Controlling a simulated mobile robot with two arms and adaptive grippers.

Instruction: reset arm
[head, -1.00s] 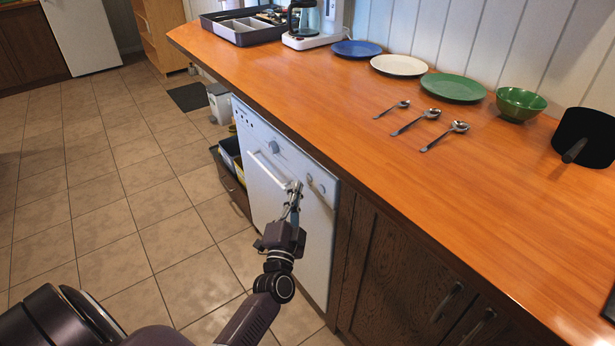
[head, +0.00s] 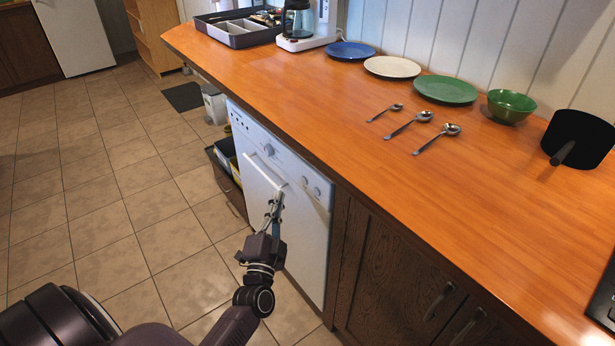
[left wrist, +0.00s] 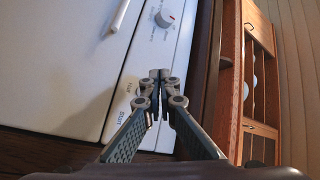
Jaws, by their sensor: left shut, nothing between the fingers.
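My left gripper (head: 276,200) is shut and empty in the head view. It is in front of the white dishwasher (head: 300,225), below the counter edge. In the left wrist view, the closed fingertips (left wrist: 159,75) meet in front of the dishwasher's control panel (left wrist: 145,60); whether they touch it I cannot tell. My right gripper is not in view. Three spoons lie apart on the orange wooden counter (head: 400,220): a small one (head: 385,112), a middle one (head: 408,125) and a right one (head: 437,139). The grey utensil tray (head: 238,29) stands at the far end.
A coffee maker (head: 300,28), blue plate (head: 351,50), white plate (head: 392,67), green plate (head: 445,89) and green bowl (head: 510,106) line the wall. A black pan (head: 578,138) stands at right.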

